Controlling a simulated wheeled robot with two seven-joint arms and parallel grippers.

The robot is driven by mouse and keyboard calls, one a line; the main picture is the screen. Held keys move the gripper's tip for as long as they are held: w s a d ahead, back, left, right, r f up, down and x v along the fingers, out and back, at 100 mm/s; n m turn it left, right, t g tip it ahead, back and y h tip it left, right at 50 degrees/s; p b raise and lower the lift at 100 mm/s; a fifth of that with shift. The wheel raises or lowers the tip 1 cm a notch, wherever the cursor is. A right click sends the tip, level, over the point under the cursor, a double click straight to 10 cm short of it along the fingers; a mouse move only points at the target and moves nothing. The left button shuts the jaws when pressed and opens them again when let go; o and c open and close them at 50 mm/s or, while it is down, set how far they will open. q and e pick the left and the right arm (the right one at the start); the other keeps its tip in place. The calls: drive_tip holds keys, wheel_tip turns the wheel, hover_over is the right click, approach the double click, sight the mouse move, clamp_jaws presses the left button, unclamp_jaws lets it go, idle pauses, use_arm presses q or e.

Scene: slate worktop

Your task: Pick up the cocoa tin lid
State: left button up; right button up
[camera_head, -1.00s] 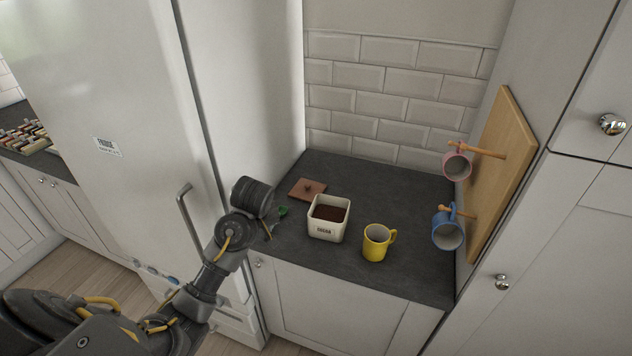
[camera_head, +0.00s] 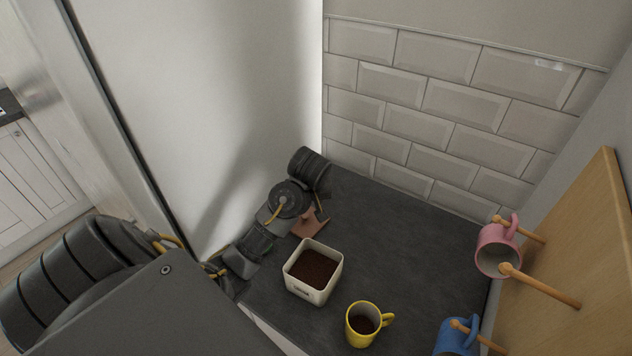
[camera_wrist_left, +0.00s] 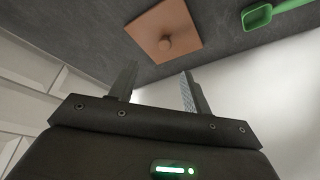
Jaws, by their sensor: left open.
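The cocoa tin lid is a flat, square, reddish-brown plate with a round knob. It lies on the worktop behind the cocoa tin in the head view (camera_head: 313,226), partly covered by my left gripper. In the left wrist view the lid (camera_wrist_left: 164,32) shows fully, just beyond the fingertips. My left gripper (camera_wrist_left: 158,72) is open and empty, its fingers pointing toward the lid and apart from it. The open cocoa tin (camera_head: 305,293) is cream, square and filled with brown powder. My right gripper is not in view.
A green scoop (camera_wrist_left: 258,18) lies near the lid. A yellow mug (camera_head: 360,333) with dark contents stands right of the tin. A pink mug (camera_head: 496,262) and a blue mug (camera_head: 452,340) hang on wooden pegs at right. A white fridge side (camera_head: 230,110) borders the worktop (camera_head: 400,240) at left.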

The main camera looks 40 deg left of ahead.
sight(305, 215)
use_arm(q)
drive_tip(key=p+x, duration=0.1)
drive_tip(key=x, duration=0.3)
drive_tip(key=shift+a+f, duration=0.1)
drive_tip(key=shift+f, duration=0.25)
drive_tip(key=shift+w+a+f, duration=0.15)
drive_tip(key=shift+f, duration=0.25)
drive_tip(key=shift+s+a+f+p, duration=0.1)
drive_tip(key=shift+s+f+p, duration=0.1)
drive_tip(key=shift+p, duration=0.3)
drive_tip(key=p+x, duration=0.1)
drive_tip(key=x, duration=0.2)
drive_tip(key=shift+a+f+p, duration=0.2)
drive_tip(key=shift+f+p, duration=0.1)
drive_tip(key=shift+f, duration=0.05)
drive_tip(key=shift+a+f, duration=0.15)
drive_tip(key=shift+f, duration=0.3)
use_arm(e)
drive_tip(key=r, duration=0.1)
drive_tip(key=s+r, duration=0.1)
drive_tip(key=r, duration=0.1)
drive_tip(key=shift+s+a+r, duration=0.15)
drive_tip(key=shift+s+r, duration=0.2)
